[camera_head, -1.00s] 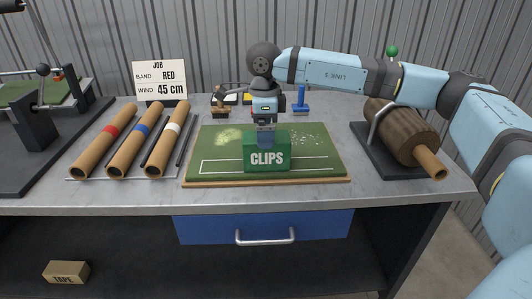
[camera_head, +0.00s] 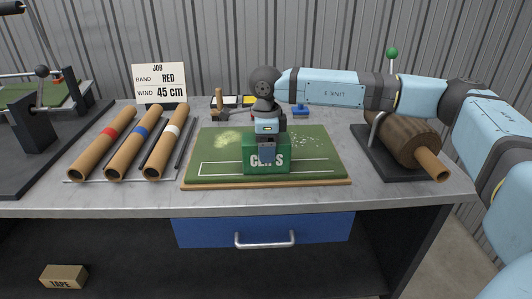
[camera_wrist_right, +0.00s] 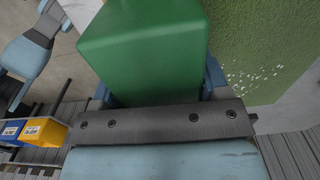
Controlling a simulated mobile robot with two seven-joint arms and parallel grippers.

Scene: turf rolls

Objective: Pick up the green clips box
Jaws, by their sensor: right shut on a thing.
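The green clips box (camera_head: 253,166) sits upright at the middle of the green turf board (camera_head: 218,168). My right gripper (camera_head: 267,153) comes down over it from above. One finger lies across the front face and hides part of the white CLIPS lettering. In the right wrist view the green box (camera_wrist_right: 145,45) fills the space between the blue fingers of my right gripper (camera_wrist_right: 158,85), which is shut on it. I cannot tell whether its base is off the board. My left gripper is not in view.
Rolls with red, blue and white bands (camera_head: 135,147) lie left on the grey bench (camera_head: 120,197). A wooden roller (camera_head: 400,137) stands right, under my right arm. A job sign (camera_head: 159,83) and small tools (camera_head: 218,104) are behind. A blue drawer (camera_head: 200,229) is below.

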